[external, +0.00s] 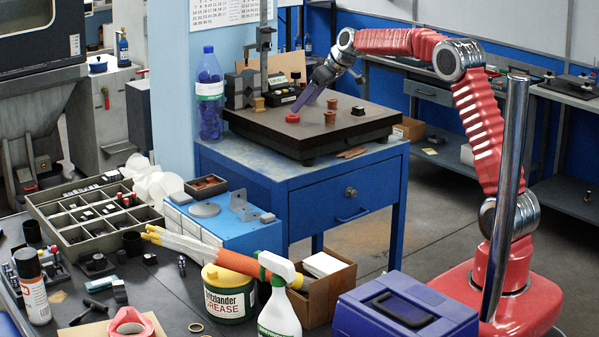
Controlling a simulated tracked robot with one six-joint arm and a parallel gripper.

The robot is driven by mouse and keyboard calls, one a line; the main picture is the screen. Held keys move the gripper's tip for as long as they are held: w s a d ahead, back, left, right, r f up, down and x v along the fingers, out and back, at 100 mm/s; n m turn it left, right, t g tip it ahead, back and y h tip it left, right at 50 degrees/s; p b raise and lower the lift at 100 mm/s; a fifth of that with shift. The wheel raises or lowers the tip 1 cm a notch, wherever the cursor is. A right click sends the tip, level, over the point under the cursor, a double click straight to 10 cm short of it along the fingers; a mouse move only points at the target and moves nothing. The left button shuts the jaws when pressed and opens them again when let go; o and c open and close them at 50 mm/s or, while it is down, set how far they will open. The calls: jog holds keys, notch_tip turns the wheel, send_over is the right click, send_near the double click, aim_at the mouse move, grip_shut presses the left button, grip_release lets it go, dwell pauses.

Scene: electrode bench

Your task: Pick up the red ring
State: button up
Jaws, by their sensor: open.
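The red ring (292,118) is small and lies flat on the dark plate (270,131) on top of the blue cabinet, toward the plate's left part. My gripper (299,108) reaches down over the plate from the upper right. Its long purple-grey fingers end close above the ring in the picture, and nothing shows held between them. The fingers overlap from this side, so the gap between them is hard to see. I cannot tell the exact height of the tips over the ring.
Copper-coloured cylinders (330,117) and a small black block (357,110) stand right of the ring. A height gauge (264,45) and a box with a green label (280,92) stand behind it. A water bottle (210,95) stands left.

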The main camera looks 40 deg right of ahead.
aim_at(298, 117)
jog(key=x, duration=0.4)
jog(key=shift+s+a+f, duration=0.1)
jog(key=shift+a+f, duration=0.05)
jog(key=shift+f, duration=0.05)
dwell(0.3)
jog(key=c, duration=1.2)
